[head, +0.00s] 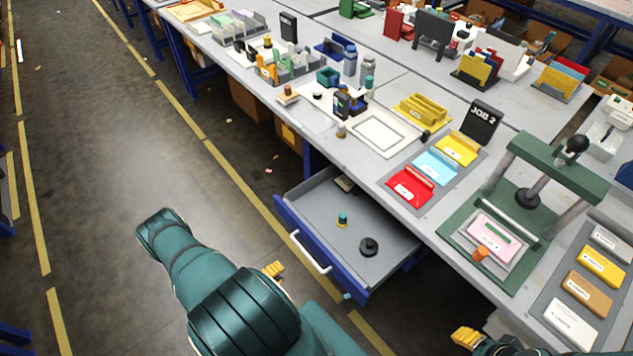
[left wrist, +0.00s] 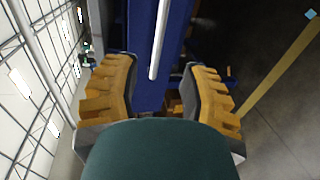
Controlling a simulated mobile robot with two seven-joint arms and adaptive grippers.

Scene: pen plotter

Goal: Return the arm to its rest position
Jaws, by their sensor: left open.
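My left arm (head: 240,305) comes in low at the left of the head view, over the floor beside the bench. My left gripper (head: 273,270) shows only as a yellow finger piece past the arm; the rest is hidden. In the left wrist view the left gripper (left wrist: 160,70) is open, its two yellow fingers apart with nothing held. The blue drawer front and white handle (left wrist: 160,40) show beyond the fingers. My right gripper (head: 466,338) shows as a yellow fingertip at the bottom right edge; its opening cannot be seen.
The blue drawer (head: 385,262) stands pulled out, with a black knob-like piece (head: 369,246) and a small teal-and-brass piece (head: 342,220) inside. The bench holds a green press (head: 560,165), coloured cards and a JOB 2 sign (head: 481,122).

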